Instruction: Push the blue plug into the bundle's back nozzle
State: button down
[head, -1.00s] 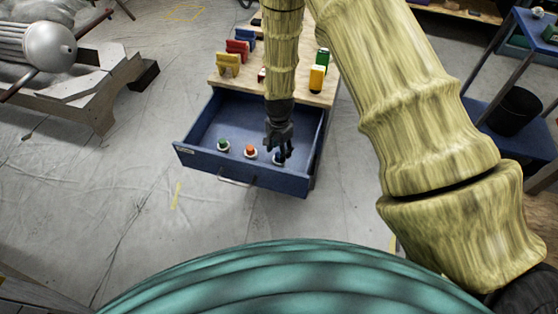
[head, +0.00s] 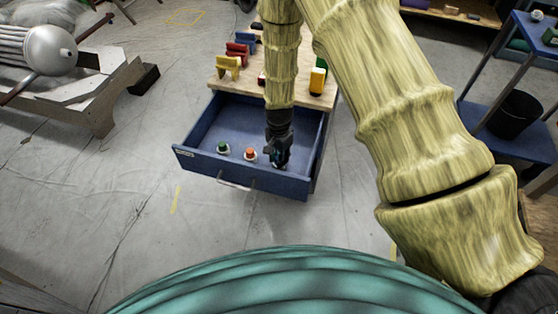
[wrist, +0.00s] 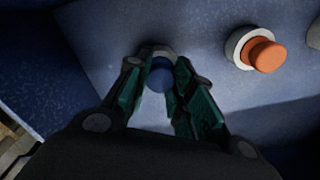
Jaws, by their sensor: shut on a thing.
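My gripper (head: 278,158) is down inside the open blue drawer, at its right front. In the wrist view its green-lined fingers (wrist: 159,70) are closed around the blue plug (wrist: 160,77), one finger on each side. A pale collar shows at the plug's far end, by the drawer floor; I cannot tell whether it still touches the floor. In the head view the plug is mostly hidden by the gripper. The bundle (head: 22,46), a grey ribbed body with a rounded end, lies at the far left. I cannot make out its back nozzle for certain.
An orange plug (head: 250,154) and a green plug (head: 223,147) stand in the drawer (head: 205,165), left of my gripper. Coloured blocks sit on the wooden top behind. A wooden stand (head: 95,112) bears the bundle. Floor between stand and drawer is clear.

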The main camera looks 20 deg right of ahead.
jog(key=shift+r, duration=0.2)
jog(key=shift+r+p, duration=1.7)
jog(key=shift+r, duration=0.3)
jog(key=shift+r, duration=0.15)
jog(key=shift+r+p, duration=1.5)
jog(key=shift+r, duration=0.4)
